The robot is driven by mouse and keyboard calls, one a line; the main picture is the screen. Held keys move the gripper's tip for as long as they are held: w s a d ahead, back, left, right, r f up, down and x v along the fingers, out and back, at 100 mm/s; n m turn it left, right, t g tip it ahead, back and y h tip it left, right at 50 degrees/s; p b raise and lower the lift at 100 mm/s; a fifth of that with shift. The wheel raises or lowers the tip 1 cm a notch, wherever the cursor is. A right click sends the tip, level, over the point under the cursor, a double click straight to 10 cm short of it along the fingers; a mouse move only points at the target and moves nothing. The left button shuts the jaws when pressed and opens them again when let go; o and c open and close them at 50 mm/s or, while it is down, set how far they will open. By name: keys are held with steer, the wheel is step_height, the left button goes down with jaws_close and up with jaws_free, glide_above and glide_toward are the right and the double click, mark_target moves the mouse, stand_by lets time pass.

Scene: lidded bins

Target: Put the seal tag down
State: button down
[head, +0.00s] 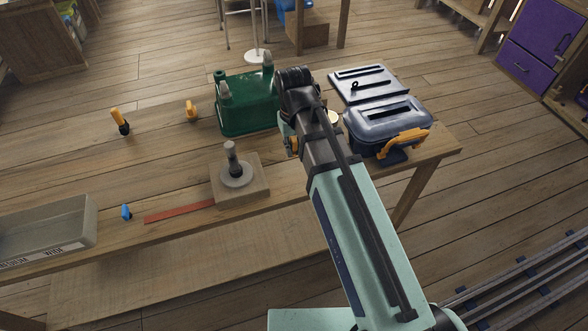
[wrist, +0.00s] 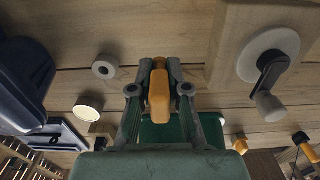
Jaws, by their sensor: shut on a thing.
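My gripper (wrist: 159,72) is shut on an orange seal tag (wrist: 159,95), a small rounded block held upright between the fingertips in the wrist view. Bare wooden table (wrist: 140,30) shows beyond the tag, and I cannot tell how high the tag is above it. In the head view my arm hides most of the gripper, which is between the green bin (head: 245,118) and the dark blue lidded bin (head: 385,122).
A block with a grey disc and handle (head: 238,178) stands near the front edge. A similar orange piece (head: 191,110) and a screwdriver (head: 121,123) lie left. A grey ring (wrist: 105,66) and cream disc (wrist: 88,107) lie near the blue bin. A grey tray (head: 45,225) is far left.

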mark_target(294, 177)
steer(key=shift+f+p, duration=0.55)
steer(key=shift+f, duration=4.95)
steer(key=shift+f, duration=0.15)
steer(key=c, duration=1.2)
jaws_free()
steer(key=shift+o, duration=0.2)
steer(key=shift+r+b, duration=0.9)
steer(key=shift+r, duration=5.3)
